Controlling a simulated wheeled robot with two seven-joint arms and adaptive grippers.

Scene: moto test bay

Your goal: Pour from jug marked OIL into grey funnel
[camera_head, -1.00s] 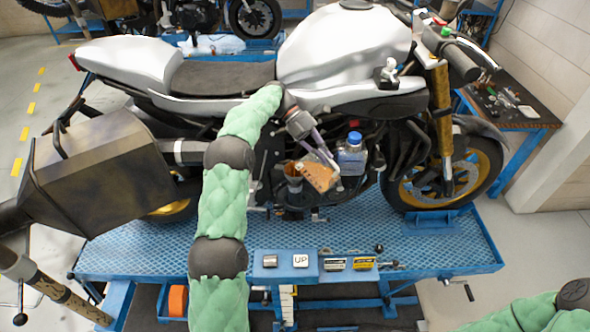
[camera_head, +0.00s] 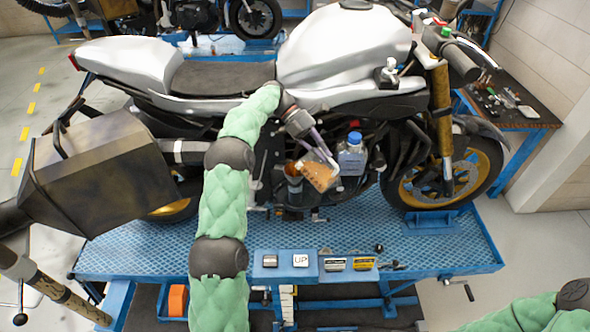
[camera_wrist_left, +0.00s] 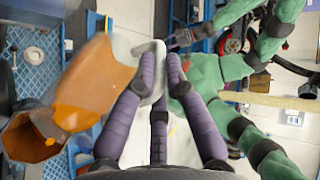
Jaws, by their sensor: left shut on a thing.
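My left gripper (camera_wrist_left: 160,80) is shut on the white handle side of the jug (camera_wrist_left: 95,82). The jug is strongly tilted, with orange liquid showing in it. It also shows in the head view (camera_head: 319,176), beside the motorcycle's engine. No OIL marking is readable. The grey funnel (camera_wrist_left: 12,140) lies below the jug's lower end at the left of the wrist view; orange shows inside it. An orange patch spans from the jug toward the funnel mouth. In the head view the funnel (camera_head: 293,171) is partly hidden. My right gripper's fingers are not clearly visible; its arm shows at bottom right.
A clear bottle with a blue cap (camera_head: 352,155) stands just right of the jug. The silver motorcycle (camera_head: 345,45) stands on a blue lift (camera_head: 400,240). A small white-topped bottle (camera_head: 388,72) sits higher on the motorcycle.

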